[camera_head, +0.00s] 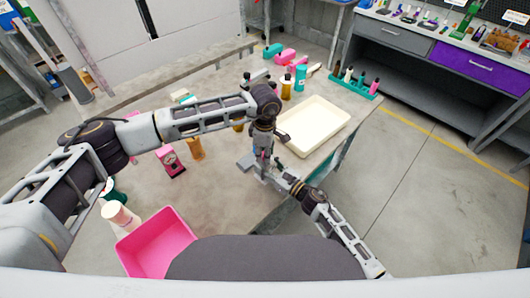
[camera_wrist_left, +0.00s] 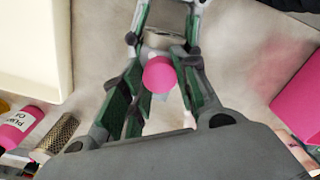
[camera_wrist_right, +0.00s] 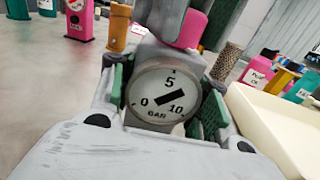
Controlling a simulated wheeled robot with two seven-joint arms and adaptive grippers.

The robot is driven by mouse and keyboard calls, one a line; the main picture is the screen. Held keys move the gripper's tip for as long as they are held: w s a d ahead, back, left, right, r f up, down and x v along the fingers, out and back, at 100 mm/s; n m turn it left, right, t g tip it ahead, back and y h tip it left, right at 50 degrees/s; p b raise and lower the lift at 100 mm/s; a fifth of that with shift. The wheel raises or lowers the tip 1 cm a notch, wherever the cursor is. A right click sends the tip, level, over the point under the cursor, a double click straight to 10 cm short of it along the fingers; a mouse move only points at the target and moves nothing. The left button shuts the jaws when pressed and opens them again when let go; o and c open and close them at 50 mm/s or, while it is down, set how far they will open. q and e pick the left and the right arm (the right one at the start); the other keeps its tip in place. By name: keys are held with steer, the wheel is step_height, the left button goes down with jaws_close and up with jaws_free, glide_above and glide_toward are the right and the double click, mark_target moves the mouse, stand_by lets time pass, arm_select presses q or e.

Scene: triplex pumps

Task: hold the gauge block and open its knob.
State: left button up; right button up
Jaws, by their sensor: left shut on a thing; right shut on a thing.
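The gauge block shows in the right wrist view as a round white dial (camera_wrist_right: 163,94) marked 0, 5, 10 and BAR, with a black bar pointer slanting up to the right. Its pink knob (camera_wrist_right: 191,28) is above the dial, and also shows in the left wrist view (camera_wrist_left: 159,74). My right gripper (camera_head: 270,174) comes in from the lower right and is shut on the gauge block, its green pads at both sides of the dial. My left gripper (camera_head: 264,150) points down from above and is shut on the pink knob. The fingers hide much of the block.
A cream tray (camera_head: 345,121) lies just right of the grippers. A pink bin (camera_head: 128,256) is at the front left. A pink gauge unit (camera_head: 171,167) and an orange piece (camera_head: 195,149) stand left. Bottles stand at the table's back.

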arm_select(q)
steer(key=n, duration=0.5)
steer(key=shift+n, duration=2.7)
steer(key=o, duration=1)
steer(key=shift+o, duration=0.2)
steer(key=shift+r, duration=0.15)
step_height(320, 180, up, 12)
